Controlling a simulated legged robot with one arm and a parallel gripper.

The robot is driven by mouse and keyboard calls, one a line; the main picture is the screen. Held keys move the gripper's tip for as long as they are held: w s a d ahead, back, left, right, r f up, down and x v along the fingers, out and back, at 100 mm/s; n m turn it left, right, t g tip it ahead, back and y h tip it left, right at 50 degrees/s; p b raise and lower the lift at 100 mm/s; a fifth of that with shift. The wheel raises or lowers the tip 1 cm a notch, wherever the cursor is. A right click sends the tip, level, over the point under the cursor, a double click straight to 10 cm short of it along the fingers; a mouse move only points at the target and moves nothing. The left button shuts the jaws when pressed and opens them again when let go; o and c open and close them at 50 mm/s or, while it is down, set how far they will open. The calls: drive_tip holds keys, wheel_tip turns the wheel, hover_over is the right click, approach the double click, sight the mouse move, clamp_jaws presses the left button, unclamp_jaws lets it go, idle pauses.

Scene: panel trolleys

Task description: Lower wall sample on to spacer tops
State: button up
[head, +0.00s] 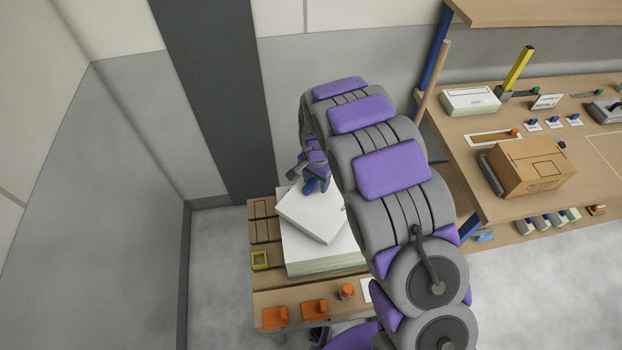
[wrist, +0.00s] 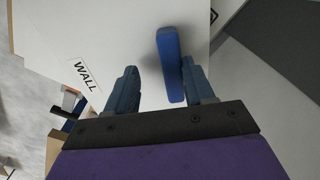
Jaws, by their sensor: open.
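The wall sample, a white square panel (head: 311,214), lies turned at an angle over a stack of white panels (head: 325,262) on a wooden trolley. In the wrist view the panel (wrist: 75,35) fills much of the picture and carries a label reading WALL (wrist: 85,75). A blue handle-like bar (wrist: 168,65) stands on it. My gripper (head: 313,182) is over the panel's far edge; in the wrist view its open fingers (wrist: 159,68) are on either side of the bar, which is nearer the right finger. No spacers can be made out; any under the panel are hidden.
A workbench (head: 470,180) with a cardboard box (head: 530,167) stands to the right. Walls close in behind; bare floor (head: 222,270) lies left of the trolley.

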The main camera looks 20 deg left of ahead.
drive_tip(key=shift+a, duration=0.1)
drive_tip(key=shift+w+a+r, duration=0.1)
drive_tip(key=shift+a+r, duration=0.2)
drive_tip(key=shift+a, duration=0.6)
drive_tip(key=r, duration=0.2)
drive_tip(key=shift+a+r, duration=0.35)
drive_tip(key=d+r, duration=0.4)
drive_tip(key=r, duration=1)
drive_tip(key=shift+r, duration=0.15)
